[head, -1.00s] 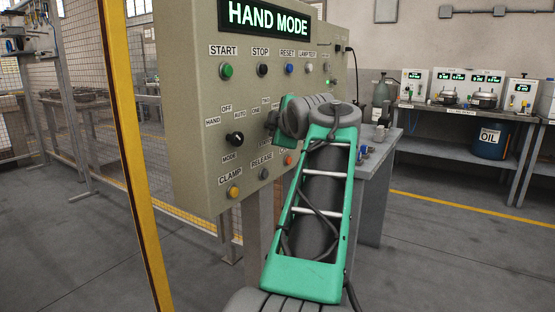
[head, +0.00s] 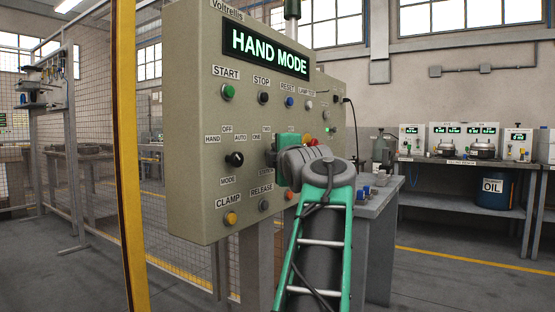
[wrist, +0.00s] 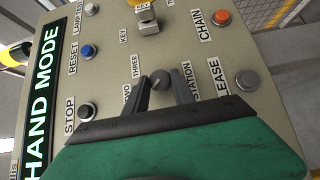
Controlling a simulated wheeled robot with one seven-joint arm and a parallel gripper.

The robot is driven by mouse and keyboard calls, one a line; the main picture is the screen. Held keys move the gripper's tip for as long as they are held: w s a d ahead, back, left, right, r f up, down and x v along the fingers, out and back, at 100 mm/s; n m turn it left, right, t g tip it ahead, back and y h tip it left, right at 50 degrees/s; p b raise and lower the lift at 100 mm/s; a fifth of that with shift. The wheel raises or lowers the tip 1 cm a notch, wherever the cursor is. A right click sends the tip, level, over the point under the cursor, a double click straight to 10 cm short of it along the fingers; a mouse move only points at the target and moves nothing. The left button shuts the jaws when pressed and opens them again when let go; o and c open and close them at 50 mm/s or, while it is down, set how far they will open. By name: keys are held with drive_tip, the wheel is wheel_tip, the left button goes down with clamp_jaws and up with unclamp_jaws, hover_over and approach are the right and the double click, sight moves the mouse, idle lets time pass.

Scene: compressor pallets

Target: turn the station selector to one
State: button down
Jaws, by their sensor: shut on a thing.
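The station selector (wrist: 160,90) is a dark knob on the beige control panel (head: 190,190). It shows in the wrist view between the fingertips, with labels reading TWO, THREE and STATION around it. My gripper (wrist: 161,90) is shut on this knob, one dark finger on each side. In the head view my green gripper (head: 276,153) reaches the panel just right of the ONE label (head: 254,137) and hides the knob. Which position the pointer marks cannot be made out.
The mode selector (head: 234,160) stands left of my gripper. Buttons surround it, including the clamp button (head: 230,218) and stop button (head: 263,98). The display (head: 268,50) reads HAND MODE. A key switch (wrist: 147,20) is also close by. A yellow post (head: 128,150) stands left of the panel.

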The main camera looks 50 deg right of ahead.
drive_tip(key=c, duration=1.1)
unclamp_jaws()
drive_tip(key=p+v, duration=0.1)
drive_tip(key=v, duration=0.6)
drive_tip(key=shift+s+a, duration=0.2)
drive_tip(key=shift+s, duration=0.1)
drive_tip(key=shift+r, duration=0.1)
